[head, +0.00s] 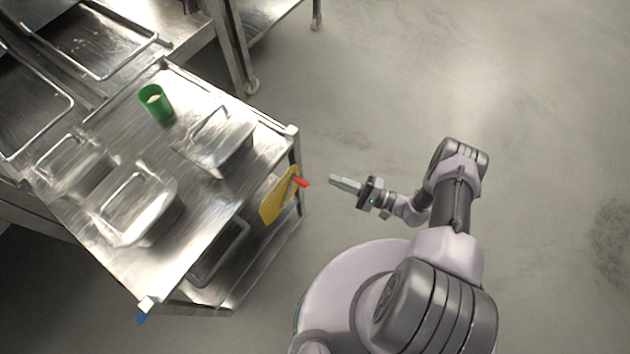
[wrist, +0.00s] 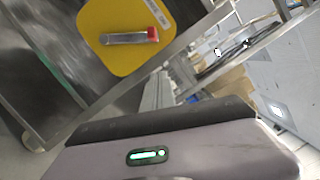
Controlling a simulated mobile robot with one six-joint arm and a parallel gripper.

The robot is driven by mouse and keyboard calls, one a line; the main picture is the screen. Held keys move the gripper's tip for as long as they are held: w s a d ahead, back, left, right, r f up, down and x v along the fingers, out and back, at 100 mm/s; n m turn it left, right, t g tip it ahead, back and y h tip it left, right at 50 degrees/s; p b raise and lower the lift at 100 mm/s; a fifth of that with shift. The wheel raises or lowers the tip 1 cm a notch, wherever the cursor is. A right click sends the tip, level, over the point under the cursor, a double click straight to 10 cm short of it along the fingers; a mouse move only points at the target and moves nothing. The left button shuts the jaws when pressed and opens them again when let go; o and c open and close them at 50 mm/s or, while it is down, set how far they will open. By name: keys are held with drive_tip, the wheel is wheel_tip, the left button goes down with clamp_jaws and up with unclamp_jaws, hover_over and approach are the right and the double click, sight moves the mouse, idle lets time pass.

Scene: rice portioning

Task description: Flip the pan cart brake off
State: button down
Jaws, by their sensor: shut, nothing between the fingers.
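The pan cart (head: 215,262) is a steel cart on the left in the head view. A yellow plate (head: 270,207) is fixed on its side near the right corner post. The brake lever, a grey bar with a red tip (head: 302,182), sticks out from the plate. In the wrist view the yellow plate (wrist: 100,17) carries the grey lever (wrist: 122,38), lying about level, with its red end (wrist: 152,35) to the right. My gripper (head: 333,179) is shut and empty, a short gap to the right of the red tip.
On the cart top stand several steel pans (head: 140,212) and a green cup (head: 157,103). A steel table with trays (head: 95,35) stands behind the cart at upper left. The floor (head: 540,120) on the right is clear.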

drive_tip(key=a+r+b, duration=0.1)
drive_tip(key=a+r, duration=0.1)
drive_tip(key=a, duration=0.5)
drive_tip(key=shift+s, duration=0.35)
drive_tip(key=shift+r, duration=0.15)
